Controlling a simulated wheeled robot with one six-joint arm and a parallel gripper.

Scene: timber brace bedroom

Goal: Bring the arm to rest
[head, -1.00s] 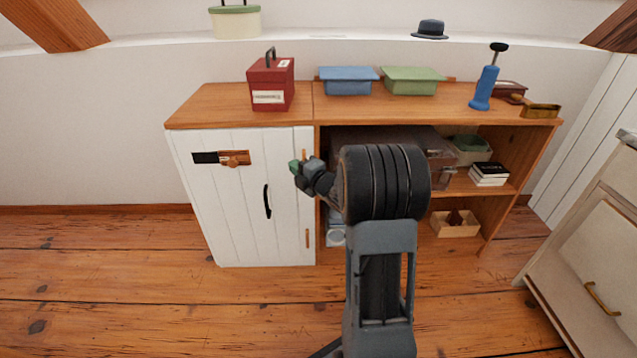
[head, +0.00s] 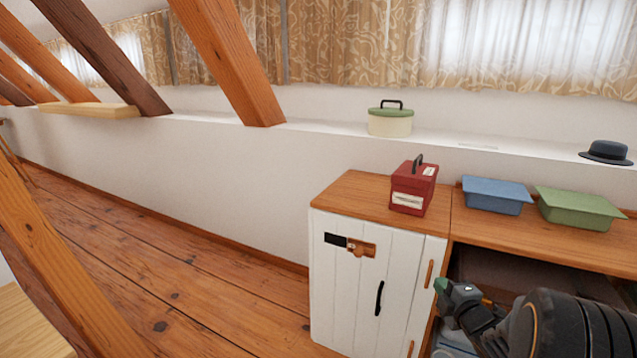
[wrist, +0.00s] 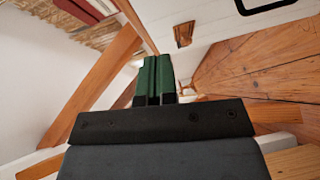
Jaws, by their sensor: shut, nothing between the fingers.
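My gripper (head: 441,286) shows at the lower right of the head view, in front of the cabinet's open shelf part, beside the white door's right edge. Its green fingertips also show in the wrist view (wrist: 157,75), closed together with nothing between them. My dark arm is partly cut off by the lower right edge of the head view. The arm is bent and held in the air.
The white cabinet door (head: 370,300) is shut, with a black handle and wooden latch. A red box (head: 408,198), blue bin (head: 495,195) and green bin (head: 580,208) stand on top. A lidded pot (head: 390,122) and hat (head: 606,152) sit on the ledge. Floor at left is clear.

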